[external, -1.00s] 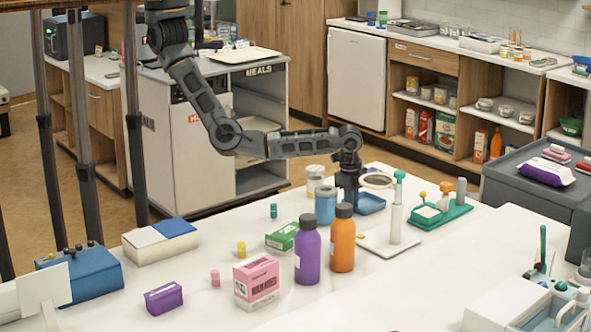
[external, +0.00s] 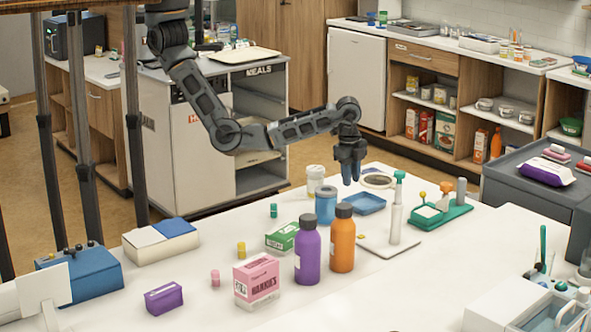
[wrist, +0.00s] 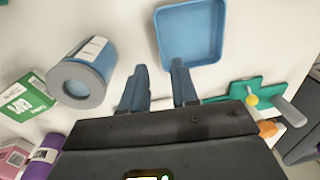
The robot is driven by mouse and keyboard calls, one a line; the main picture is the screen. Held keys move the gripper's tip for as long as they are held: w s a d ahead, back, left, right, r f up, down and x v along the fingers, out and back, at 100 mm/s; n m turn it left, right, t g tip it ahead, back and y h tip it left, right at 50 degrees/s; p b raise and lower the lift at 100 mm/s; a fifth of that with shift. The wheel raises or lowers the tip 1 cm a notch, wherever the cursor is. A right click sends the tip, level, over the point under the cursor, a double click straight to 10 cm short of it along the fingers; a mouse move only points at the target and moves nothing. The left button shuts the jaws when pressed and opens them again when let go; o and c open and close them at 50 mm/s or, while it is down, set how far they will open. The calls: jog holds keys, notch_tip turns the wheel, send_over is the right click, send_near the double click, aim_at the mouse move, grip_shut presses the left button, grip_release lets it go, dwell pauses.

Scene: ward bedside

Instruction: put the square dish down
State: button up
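The square dish (external: 369,203) is blue and shallow and rests flat on the white table, just right of a blue jar. In the wrist view the dish (wrist: 190,58) lies beyond the fingertips and looks empty. My gripper (external: 350,181) is above the table near the dish, pointing down and apart from it. In the wrist view its two fingers (wrist: 158,72) are spread with nothing between them.
The blue jar (external: 325,205) stands close left of the dish. Purple (external: 308,255) and orange (external: 342,245) bottles stand in front. A green rack (external: 440,214) and a white pipette-like stand (external: 396,215) are to the right.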

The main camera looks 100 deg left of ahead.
jog(key=shift+s+d+r, duration=0.1)
jog(key=shift+r, duration=1.7)
